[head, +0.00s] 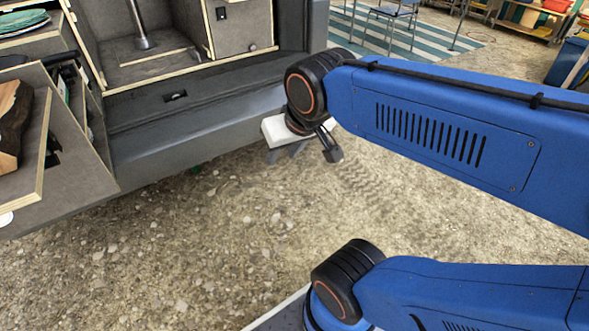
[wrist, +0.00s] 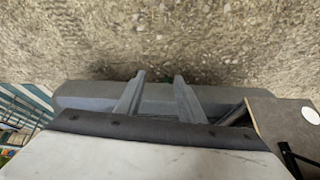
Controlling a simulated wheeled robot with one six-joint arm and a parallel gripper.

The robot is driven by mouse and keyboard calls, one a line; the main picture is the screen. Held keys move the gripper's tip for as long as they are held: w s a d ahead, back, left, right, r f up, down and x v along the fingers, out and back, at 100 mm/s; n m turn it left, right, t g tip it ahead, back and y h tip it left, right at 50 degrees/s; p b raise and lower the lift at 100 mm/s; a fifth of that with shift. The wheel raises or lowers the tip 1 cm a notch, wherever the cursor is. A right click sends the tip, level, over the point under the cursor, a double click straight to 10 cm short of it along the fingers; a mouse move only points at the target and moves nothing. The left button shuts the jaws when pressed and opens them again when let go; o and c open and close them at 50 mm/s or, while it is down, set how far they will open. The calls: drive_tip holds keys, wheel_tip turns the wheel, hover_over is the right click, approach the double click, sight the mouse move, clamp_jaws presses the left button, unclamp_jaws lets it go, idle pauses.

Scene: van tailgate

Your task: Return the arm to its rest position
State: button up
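My blue arm (head: 450,130) reaches in from the right in the head view, bent back over itself. At its end, my gripper (head: 284,155) has a pale body and two grey fingers pointing down. It hangs above the gravel, in front of the van's grey rear bumper in the picture. In the wrist view my gripper (wrist: 159,76) shows its two fingers apart with nothing between them. Whether it touches the bumper cannot be told, but no contact shows.
The van's rear sill (head: 190,120) and an open drawer (head: 60,150) holding a wooden item (head: 12,120) are at left. A metal post (head: 141,25) stands inside the van. Chairs (head: 390,15) stand on a striped rug (head: 400,40) behind. Gravel (head: 200,250) in front is clear.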

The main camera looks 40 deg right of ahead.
drive_tip(key=shift+n+g, duration=0.5)
drive_tip(key=shift+n, duration=0.3)
drive_tip(key=s, duration=0.1)
drive_tip(key=s+f, duration=0.1)
drive_tip(key=s, duration=0.1)
drive_tip(key=s+f, duration=0.1)
drive_tip(key=shift+s+d+f, duration=0.1)
drive_tip(key=shift+s+f, duration=0.05)
idle(0.3)
